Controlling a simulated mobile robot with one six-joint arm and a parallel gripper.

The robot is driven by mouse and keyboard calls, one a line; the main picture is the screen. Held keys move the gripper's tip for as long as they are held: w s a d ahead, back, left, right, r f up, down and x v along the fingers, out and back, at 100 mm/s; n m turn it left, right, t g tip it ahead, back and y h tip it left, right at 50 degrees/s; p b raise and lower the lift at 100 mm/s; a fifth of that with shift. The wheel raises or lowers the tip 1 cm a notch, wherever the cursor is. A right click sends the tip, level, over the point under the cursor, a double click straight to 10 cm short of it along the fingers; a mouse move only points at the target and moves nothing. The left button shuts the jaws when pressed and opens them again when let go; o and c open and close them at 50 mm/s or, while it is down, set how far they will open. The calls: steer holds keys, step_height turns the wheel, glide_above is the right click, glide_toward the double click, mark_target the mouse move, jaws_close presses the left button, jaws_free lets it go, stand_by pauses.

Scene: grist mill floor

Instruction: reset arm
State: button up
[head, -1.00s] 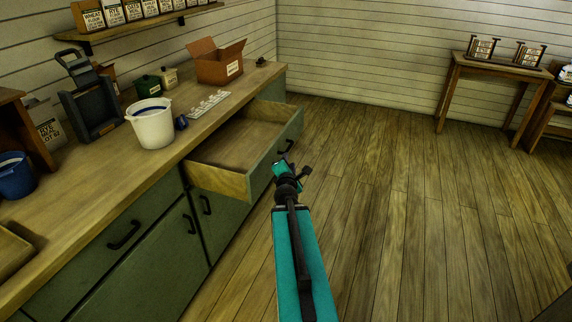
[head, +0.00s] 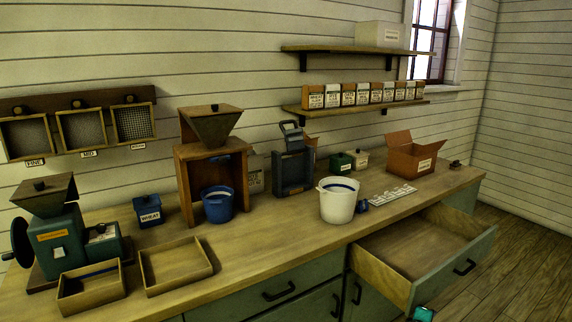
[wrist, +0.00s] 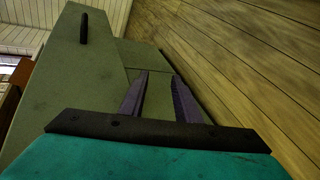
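My gripper (wrist: 160,95) shows in the wrist view with its two dark fingers apart and nothing between them. Green cabinet fronts (wrist: 70,75) lie beyond the fingers, with a dark handle (wrist: 84,28) at the upper left. In the head view only a small teal piece of my arm shows at the bottom edge, right of centre; the gripper itself is out of that view. The open drawer (head: 455,272) stands out from the counter just above that piece and looks empty inside.
The counter (head: 290,235) holds a white bucket (head: 338,203), a blue bucket (head: 218,205), an open cardboard box (head: 412,158), shallow wooden trays (head: 175,265) and a teal mill (head: 55,240). Bare wooden floor (head: 525,250) lies right of the drawer.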

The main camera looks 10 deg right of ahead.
steer(key=s+a+f+m+g+y+p, duration=0.1)
steer(key=s+a+f+m+g+y, duration=0.3)
steer(key=a+f, duration=0.6)
steer(key=s+a+f+m+g+y+p, duration=0.15)
steer(key=s+a+f, duration=0.35)
steer(key=a+f, duration=0.5)
steer(key=s+a+f+m+g+y, duration=0.1)
steer(key=s+a+f+g+y, duration=0.1)
steer(key=s+a, duration=0.7)
steer(key=s+a+f+m+g+y, duration=0.2)
steer(key=s+a, duration=0.8)
steer(key=a, duration=0.5)
steer(key=g+y, duration=0.1)
steer(key=g, duration=0.1)
steer(key=shift+f+g+p, duration=0.35)
steer(key=shift+f+p, duration=0.05)
